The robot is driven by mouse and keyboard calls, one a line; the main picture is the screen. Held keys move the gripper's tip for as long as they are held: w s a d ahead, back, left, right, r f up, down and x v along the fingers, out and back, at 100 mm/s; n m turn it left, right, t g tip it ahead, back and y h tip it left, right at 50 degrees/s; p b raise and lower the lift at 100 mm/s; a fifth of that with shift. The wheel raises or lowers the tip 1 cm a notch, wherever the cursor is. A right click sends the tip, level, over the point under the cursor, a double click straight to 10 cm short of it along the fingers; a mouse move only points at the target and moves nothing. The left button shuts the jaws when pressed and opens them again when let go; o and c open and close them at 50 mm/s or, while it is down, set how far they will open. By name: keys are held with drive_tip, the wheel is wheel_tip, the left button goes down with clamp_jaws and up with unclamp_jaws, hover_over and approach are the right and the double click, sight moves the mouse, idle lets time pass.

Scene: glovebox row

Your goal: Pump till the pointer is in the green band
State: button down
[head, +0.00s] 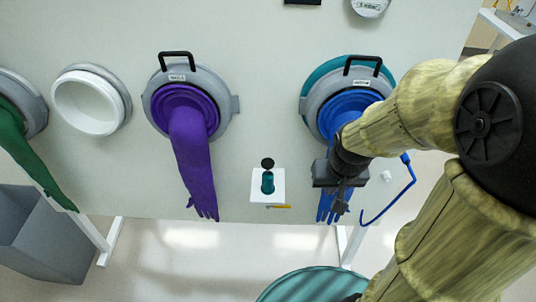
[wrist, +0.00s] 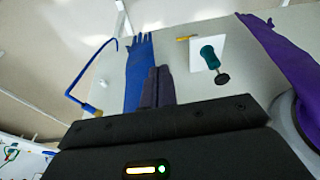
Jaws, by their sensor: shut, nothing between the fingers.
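A small teal hand pump (head: 267,184) with a round black knob (head: 267,163) stands on a white plate (head: 258,194) between the purple and blue gloves. The pump also shows in the wrist view (wrist: 209,56), right of my fingers. My gripper (head: 339,208) is shut and empty, in front of the blue glove and to the right of the pump, apart from it. Its fingers show side by side in the wrist view (wrist: 157,80). A round pale dial (head: 369,6) at the top edge is cut off. I cannot make out a pointer or a green band.
A purple glove (head: 193,150) and a blue glove (head: 350,110) hang from ports either side of the pump. A blue bent rod (head: 405,190) sticks out at right. A yellow item (head: 280,206) lies below the plate. A grey bin (head: 45,235) is at left.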

drive_tip(key=w+a+r+g, duration=0.1)
drive_tip(key=w+a, duration=0.2)
drive_tip(key=w, duration=0.2)
drive_tip(key=w+a+r, duration=0.1)
drive_tip(key=w+a, duration=0.2)
drive_tip(key=w, duration=0.3)
wheel_tip(320, 180, up, 2)
drive_tip(key=g, duration=0.2)
hover_over(267, 161)
wheel_tip(267, 161, down, 14)
drive_tip(key=p, duration=0.5)
